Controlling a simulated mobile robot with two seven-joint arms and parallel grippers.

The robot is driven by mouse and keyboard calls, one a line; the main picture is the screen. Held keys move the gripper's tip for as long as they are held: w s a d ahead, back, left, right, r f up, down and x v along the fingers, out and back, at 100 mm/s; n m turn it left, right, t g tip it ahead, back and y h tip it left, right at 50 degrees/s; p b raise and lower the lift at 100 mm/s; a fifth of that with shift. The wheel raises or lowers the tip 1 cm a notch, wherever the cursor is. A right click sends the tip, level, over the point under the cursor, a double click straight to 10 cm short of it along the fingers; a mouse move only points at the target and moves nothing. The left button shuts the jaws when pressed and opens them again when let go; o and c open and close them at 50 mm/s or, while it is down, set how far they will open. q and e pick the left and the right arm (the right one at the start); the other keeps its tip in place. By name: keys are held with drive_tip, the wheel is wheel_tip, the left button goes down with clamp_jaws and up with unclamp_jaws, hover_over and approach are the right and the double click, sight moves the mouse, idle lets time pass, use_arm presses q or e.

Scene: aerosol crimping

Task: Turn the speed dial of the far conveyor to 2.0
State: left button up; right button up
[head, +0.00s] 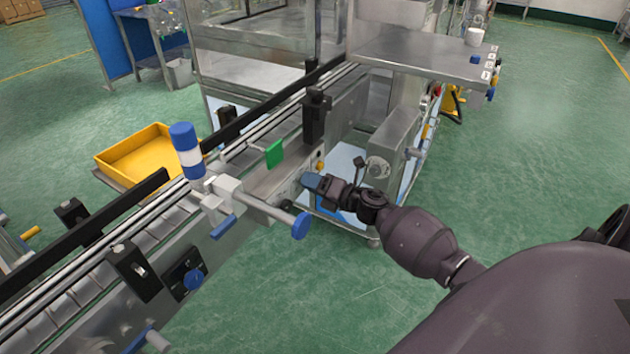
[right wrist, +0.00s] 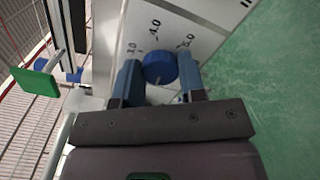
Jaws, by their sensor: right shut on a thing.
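The speed dial (right wrist: 160,67) is a round blue knob on a pale panel in the right wrist view. Printed marks around it include 4.0 and 5.0, and a partly legible one that looks like 3.0. My right gripper (right wrist: 159,74) has one blue finger on each side of the dial and is shut on it. In the head view my right gripper (head: 314,182) is at the side of the conveyor (head: 273,182), and its fingers hide the dial there. I cannot tell the dial's exact setting. My left gripper is in neither view.
A green flag-like plate (head: 274,153) stands just left of my right gripper. A blue-ended handle (head: 300,226) sticks out below it. Another blue knob (head: 193,279) sits on the nearer conveyor side. A steel machine box (head: 388,150) stands to the right. Green floor is open at right.

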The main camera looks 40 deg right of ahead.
use_arm(q)
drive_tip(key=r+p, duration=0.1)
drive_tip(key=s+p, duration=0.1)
drive_tip(key=p, duration=0.1)
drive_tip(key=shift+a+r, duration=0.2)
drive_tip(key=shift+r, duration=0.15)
use_arm(e)
drive_tip(key=m, duration=0.7)
drive_tip(key=shift+f, duration=0.1)
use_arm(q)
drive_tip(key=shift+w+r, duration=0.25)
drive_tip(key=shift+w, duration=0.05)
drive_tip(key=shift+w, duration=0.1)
use_arm(e)
drive_tip(key=o, duration=0.9)
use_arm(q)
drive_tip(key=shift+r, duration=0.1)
use_arm(e)
drive_tip(key=v, duration=1)
drive_tip(key=shift+s+d, duration=0.2)
drive_tip(key=shift+s, duration=0.15)
